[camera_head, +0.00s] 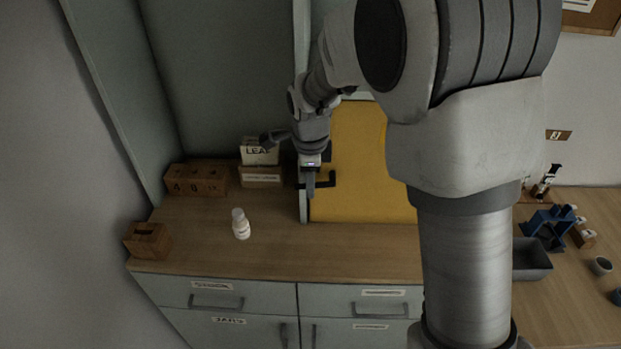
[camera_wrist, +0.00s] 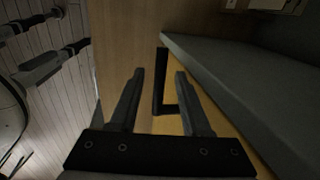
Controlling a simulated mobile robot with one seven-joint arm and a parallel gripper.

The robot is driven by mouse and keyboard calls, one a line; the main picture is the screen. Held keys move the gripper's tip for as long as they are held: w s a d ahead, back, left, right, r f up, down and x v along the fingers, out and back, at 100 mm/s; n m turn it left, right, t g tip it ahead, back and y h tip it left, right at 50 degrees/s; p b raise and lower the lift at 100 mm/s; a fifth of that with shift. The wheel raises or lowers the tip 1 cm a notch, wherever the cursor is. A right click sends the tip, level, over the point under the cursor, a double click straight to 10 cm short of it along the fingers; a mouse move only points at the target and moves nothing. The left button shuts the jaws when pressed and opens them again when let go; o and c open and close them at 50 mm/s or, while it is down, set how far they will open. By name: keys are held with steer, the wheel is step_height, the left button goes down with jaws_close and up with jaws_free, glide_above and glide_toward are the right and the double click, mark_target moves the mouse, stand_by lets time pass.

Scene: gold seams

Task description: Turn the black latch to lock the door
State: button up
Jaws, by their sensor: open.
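The yellow door (camera_head: 365,165) stands upright on the wooden counter, to the right of a grey-green upright edge. The black latch (camera_head: 331,180) is an angled bar at the door's left edge, partly hidden by my gripper (camera_head: 310,188). In the wrist view the latch (camera_wrist: 158,85) appears between the two fingers of my gripper (camera_wrist: 159,75), with a strip of yellow door (camera_wrist: 212,112) on the right. The fingers are apart and hold nothing. I cannot tell how far the latch is from the fingers or whether they touch it.
A white bottle (camera_head: 240,224) stands on the counter to the left. Labelled drawers (camera_head: 215,294) are below. A grey tray (camera_head: 530,260) and blue items (camera_head: 547,226) lie at right. My arm hides the centre right.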

jaws_close()
stand_by(1.4)
